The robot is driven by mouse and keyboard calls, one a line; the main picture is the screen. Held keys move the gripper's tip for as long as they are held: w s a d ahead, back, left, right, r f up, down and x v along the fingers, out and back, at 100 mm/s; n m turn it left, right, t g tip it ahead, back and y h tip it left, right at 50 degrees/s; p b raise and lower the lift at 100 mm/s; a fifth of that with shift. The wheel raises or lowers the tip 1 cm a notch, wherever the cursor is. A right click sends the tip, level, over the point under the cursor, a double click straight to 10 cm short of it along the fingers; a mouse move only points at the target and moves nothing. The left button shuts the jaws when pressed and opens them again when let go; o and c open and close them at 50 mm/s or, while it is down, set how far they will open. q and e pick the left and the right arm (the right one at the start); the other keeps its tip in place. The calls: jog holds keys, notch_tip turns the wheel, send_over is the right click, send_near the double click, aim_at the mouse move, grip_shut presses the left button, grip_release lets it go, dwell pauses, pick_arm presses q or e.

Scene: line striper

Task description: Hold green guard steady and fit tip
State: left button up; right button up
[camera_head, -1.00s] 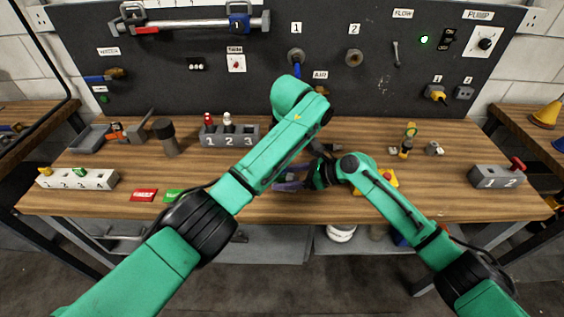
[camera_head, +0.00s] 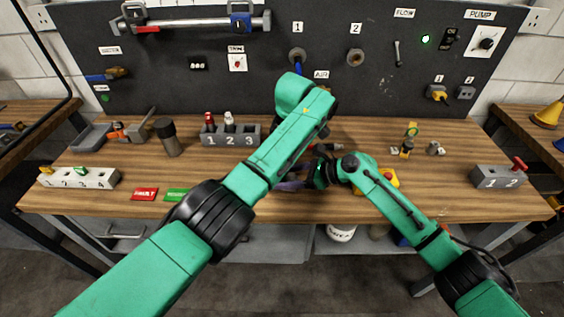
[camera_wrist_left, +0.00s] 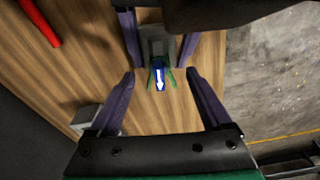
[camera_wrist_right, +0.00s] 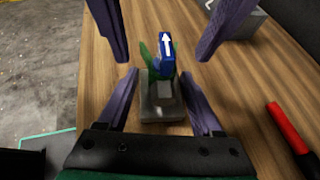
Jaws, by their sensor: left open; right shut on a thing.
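A blue tip with a white arrow (camera_wrist_right: 166,47) stands between green guard (camera_wrist_right: 149,58) prongs above a grey block (camera_wrist_right: 160,96) in the right wrist view. In the left wrist view the blue tip (camera_wrist_left: 159,74), green guard (camera_wrist_left: 171,79) and grey block (camera_wrist_left: 157,42) show again. My right gripper (camera_wrist_right: 160,77) is shut with the grey block between its fingers. My left gripper (camera_wrist_left: 160,71) is open, its fingers apart on both sides of the blue tip. Whether the tip is fully seated cannot be told. My arms hide most of this in the head view.
A red and black rod (camera_wrist_right: 288,125) lies on the bench to one side. A grey three-slot rack (camera_head: 230,140), a white rack (camera_head: 80,178), red and green tags (camera_head: 144,194), and a grey two-slot block (camera_head: 497,177) stand on the bench. The back panel (camera_head: 350,90) closes the rear.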

jog(key=shift+f, duration=0.1)
pick_arm(q)
jog(key=shift+s+d+r, duration=0.1)
jog(key=shift+d+r, duration=0.15)
jog(key=shift+r, duration=1.5)
jog(key=shift+d+r, duration=0.2)
jog(key=shift+r, duration=1.55)
pick_arm(e)
jog(key=o, duration=1)
pick_arm(q)
jog(key=shift+f, duration=0.1)
pick_arm(e)
jog(key=shift+w, duration=0.15)
